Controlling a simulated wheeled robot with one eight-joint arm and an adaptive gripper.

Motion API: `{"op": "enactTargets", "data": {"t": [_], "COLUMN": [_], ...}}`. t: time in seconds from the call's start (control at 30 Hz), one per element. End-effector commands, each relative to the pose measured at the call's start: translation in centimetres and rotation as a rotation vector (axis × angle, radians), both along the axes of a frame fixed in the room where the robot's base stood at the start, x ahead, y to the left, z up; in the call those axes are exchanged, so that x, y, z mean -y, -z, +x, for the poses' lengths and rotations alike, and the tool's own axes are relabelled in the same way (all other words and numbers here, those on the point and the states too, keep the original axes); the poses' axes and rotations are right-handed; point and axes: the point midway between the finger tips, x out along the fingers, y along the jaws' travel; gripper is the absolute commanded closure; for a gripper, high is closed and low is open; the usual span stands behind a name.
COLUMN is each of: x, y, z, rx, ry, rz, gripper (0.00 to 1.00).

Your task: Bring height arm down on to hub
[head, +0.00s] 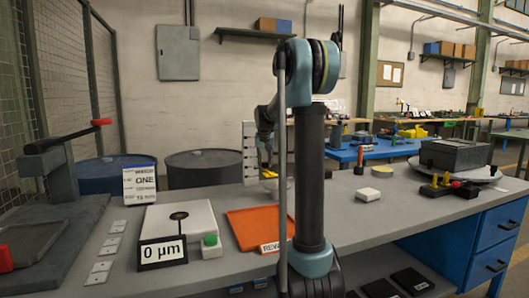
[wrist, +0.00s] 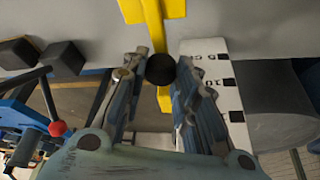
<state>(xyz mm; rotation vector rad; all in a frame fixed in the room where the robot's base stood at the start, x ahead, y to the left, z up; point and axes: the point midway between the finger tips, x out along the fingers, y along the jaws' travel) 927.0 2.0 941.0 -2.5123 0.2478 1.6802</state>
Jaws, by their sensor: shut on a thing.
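The yellow height arm (wrist: 150,12) shows at the top middle of the wrist view, with a black knob (wrist: 160,69) on it. My gripper (wrist: 159,58) has its two fingers on either side of this knob and is shut on it. A white height scale (wrist: 232,85) with black marks stands beside the right finger. In the head view the scale (head: 249,152) stands left of my arm, and a bit of yellow (head: 266,171) shows next to it. My own arm hides most of this spot. I cannot make out the hub clearly in either view.
A plate with a 0 µm display (head: 162,253) and a green button (head: 210,241) are farther left. A lever press (head: 50,160) stands at the far left. A white block (head: 368,194) lies right, with clear bench around it.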

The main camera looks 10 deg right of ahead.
Motion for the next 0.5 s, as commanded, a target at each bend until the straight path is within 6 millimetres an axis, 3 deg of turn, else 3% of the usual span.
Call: {"op": "enactTargets", "data": {"t": [0.2, 0.5], "x": [-0.1, -0.1], "y": [2.2, 2.6], "z": [0.0, 0.0], "rx": [-0.001, -0.001], "ry": [0.000, 0.000], "rz": [0.001, 0.001], "gripper": [1.00, 1.00]}}
